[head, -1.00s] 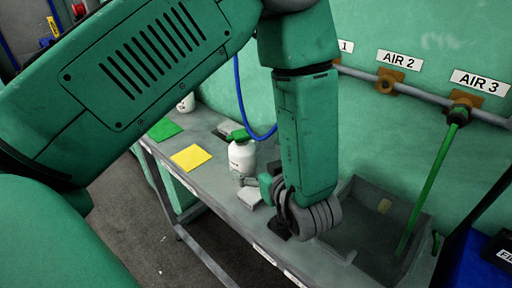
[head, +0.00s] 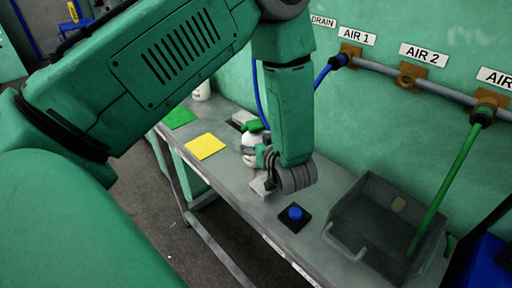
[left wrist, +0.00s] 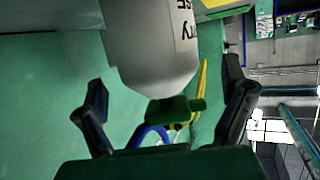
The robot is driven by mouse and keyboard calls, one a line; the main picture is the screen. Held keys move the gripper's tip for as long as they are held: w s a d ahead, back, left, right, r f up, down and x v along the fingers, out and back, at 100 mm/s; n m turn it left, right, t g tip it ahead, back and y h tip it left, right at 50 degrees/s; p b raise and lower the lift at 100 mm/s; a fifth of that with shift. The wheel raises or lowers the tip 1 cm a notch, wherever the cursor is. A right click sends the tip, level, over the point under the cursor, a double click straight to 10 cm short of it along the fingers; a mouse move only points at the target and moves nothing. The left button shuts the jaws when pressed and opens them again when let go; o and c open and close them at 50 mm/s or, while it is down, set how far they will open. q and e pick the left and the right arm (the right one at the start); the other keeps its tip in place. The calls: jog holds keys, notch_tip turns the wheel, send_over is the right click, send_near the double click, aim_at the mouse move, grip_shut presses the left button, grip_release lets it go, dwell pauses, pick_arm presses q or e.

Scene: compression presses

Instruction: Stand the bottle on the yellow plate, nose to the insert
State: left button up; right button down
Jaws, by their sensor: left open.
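The bottle (head: 249,156) is white with a green top (head: 254,127) and stands upright on the grey bench, right of the yellow plate (head: 205,146). The yellow plate is flat and bare. My left gripper (head: 259,156) is at the right side of the bottle, partly hidden by my wrist. In the left wrist view, its two dark fingers (left wrist: 166,88) are spread apart, with the bottle's white body (left wrist: 150,50) and green nozzle (left wrist: 175,109) showing between them. I cannot tell whether they touch it. I cannot make out which part is the insert. My right gripper is not in view.
A green plate (head: 180,117) lies beyond the yellow one, near another white bottle (head: 202,92). A grey block (head: 261,187) sits below my gripper. A black pad with a blue button (head: 295,213) and a grey tray (head: 350,250) are to the right.

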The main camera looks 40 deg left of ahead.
pick_arm(q)
jog(key=shift+x, duration=1)
jog(key=shift+d, duration=0.1)
jog(key=c, duration=1.6)
jog(key=shift+r, duration=0.15)
jog(key=shift+c, duration=0.5)
